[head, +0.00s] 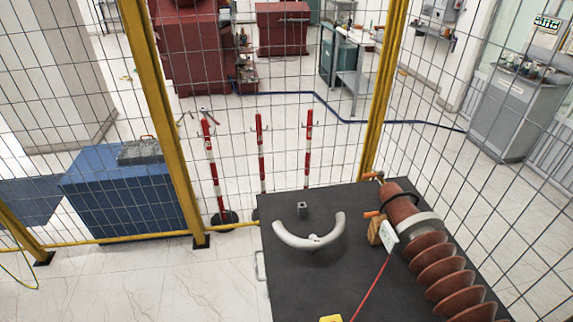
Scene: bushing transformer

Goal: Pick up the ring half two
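A light grey half ring (313,241) lies on the dark table, curved like a U with its open side away from me. A small lug shows at the middle of its curve. It is the only ring half I can make out, and I cannot tell its number. A small dark metal block (303,208) sits just behind it, between the ring's two ends. Neither of my grippers shows in the head view.
The dark table (285,280) holds a brown ribbed bushing (440,262) along its right side, with a wooden block (376,230), a white tag (389,237) and a red cord. A yellow item (331,318) is at the front. Mesh fencing (164,125) stands behind the table.

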